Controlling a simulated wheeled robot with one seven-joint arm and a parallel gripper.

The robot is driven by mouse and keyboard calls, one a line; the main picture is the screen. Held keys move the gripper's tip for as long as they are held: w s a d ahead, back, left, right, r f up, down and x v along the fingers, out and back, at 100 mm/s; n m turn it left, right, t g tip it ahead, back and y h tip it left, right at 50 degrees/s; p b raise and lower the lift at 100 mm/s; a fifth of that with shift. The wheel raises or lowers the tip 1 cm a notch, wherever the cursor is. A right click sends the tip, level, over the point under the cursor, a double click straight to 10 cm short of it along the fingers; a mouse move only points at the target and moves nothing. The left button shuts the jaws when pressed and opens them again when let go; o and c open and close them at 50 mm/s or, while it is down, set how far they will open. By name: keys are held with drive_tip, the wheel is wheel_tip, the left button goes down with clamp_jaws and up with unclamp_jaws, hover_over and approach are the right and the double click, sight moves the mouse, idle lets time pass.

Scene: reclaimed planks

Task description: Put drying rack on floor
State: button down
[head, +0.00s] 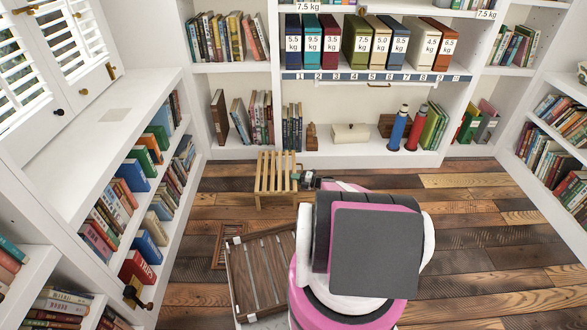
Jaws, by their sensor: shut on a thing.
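The drying rack (264,178) is a light wooden slatted frame in the head view, left of centre, in front of the back bookcase. Its slats stand nearly upright in the picture and short legs show at its lower end. My gripper (297,179) is at the rack's right edge and is shut on it. The fingertips are small and partly hidden by the rack and my arm. I cannot tell whether the rack's legs touch the plank floor (215,190).
A dark slatted wooden panel (262,272) lies left of my body, beside a floor vent (228,246). Bookcases line the left, back and right. Red (416,128) and blue (398,128) bottles stand on the back bottom shelf. The floor at right is clear.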

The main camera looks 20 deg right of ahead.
drive_tip(key=shift+s+a+r, duration=0.45)
drive_tip(key=shift+r, duration=0.05)
drive_tip(key=s+a+r, duration=0.2)
drive_tip(key=a+r, duration=0.2)
drive_tip(key=r, duration=1.1)
drive_tip(key=s+a+r, duration=0.2)
drive_tip(key=a+r, duration=0.1)
drive_tip(key=r, duration=1.3)
drive_tip(key=s+a+r, duration=0.2)
drive_tip(key=s+r, duration=0.1)
drive_tip(key=r, duration=0.4)
drive_tip(key=s+a+r, duration=0.3)
drive_tip(key=s+r, duration=0.1)
drive_tip(key=r, duration=0.3)
drive_tip(key=s+a+r+t, duration=0.1)
drive_tip(key=s+a+r, duration=0.1)
drive_tip(key=s+r, duration=0.2)
wheel_tip(320, 180, up, 4)
drive_tip(key=shift+s+a+f+m+h, duration=0.2)
drive_tip(key=shift+m+h, duration=0.1)
drive_tip(key=shift+m, duration=0.1)
